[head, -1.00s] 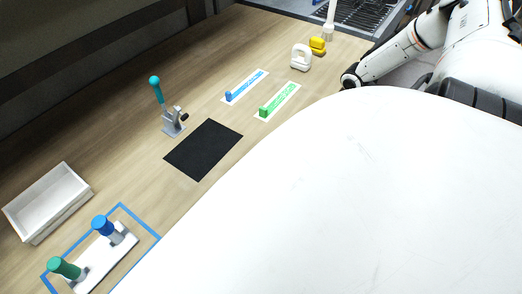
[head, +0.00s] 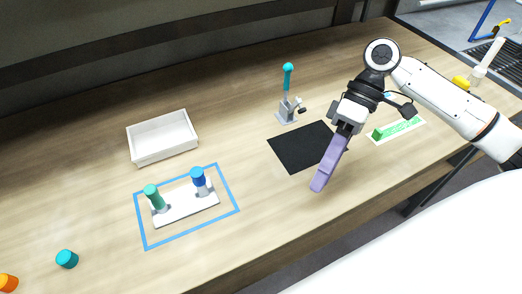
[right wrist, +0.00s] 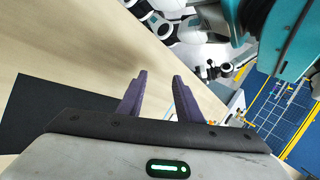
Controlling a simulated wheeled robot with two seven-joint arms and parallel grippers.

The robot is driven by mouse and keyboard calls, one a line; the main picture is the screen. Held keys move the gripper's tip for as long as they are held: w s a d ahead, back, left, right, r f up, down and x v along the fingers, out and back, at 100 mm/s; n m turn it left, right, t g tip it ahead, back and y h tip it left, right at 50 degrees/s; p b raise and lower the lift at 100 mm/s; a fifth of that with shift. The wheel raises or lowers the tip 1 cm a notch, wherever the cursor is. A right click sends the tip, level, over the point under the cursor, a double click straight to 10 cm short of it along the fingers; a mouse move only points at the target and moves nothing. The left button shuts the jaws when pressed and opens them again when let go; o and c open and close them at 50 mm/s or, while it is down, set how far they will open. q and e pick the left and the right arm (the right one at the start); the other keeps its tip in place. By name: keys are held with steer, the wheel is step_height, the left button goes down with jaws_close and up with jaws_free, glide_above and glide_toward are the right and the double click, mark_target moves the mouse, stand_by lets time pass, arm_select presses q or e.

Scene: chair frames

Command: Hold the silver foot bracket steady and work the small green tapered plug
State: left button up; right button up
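A silver bracket (head: 288,110) with a teal-topped upright handle stands behind the black mat. A green tapered plug (head: 154,196) stands upright at the left end of a white plate (head: 186,211), beside a blue plug (head: 199,178). A smaller green block (head: 377,134) sits on a green strip to the right; I cannot tell which green piece is the task's plug. My right gripper (head: 322,182) hangs over the mat's right edge, apart from the bracket. In the right wrist view its purple fingers (right wrist: 160,76) are spread and empty. My left gripper is out of view.
A white tray (head: 162,140) stands at the back left. Blue tape outlines the plate. A teal cap (head: 67,259) and an orange piece (head: 8,283) lie at the far left. The black mat (head: 300,147) is bare. Wood around the mat's left side is clear.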

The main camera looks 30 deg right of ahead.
mark_target(211, 189)
steer(key=w+a+n, duration=0.1)
steer(key=a, duration=0.1)
steer(key=w+a+n+t, duration=0.1)
steer(key=w+a+n, duration=0.2)
steer(key=a+n, duration=0.1)
steer(key=shift+w+a+y, duration=0.3)
steer(key=shift+w+y, duration=0.05)
steer(key=shift+y, duration=0.05)
steer(key=w+a+r+n+t, duration=0.1)
steer(key=a+n, duration=0.1)
steer(key=w+a+n, duration=0.2)
steer(key=a, duration=0.1)
steer(key=w+a+r+n+t+y, duration=0.1)
steer(key=w+a+n, duration=0.1)
steer(key=a, duration=0.1)
steer(key=shift+w+a+r+n+t, duration=0.2)
steer(key=shift+a+r+n+t, duration=0.1)
steer(key=shift+n, duration=0.1)
steer(key=shift+a, duration=0.15)
steer(key=x, duration=0.7)
steer(key=shift+a+f, duration=0.2)
steer(key=shift+f, duration=0.05)
jaws_close()
steer(key=shift+f, duration=0.1)
steer(key=shift+o, duration=0.9)
jaws_free()
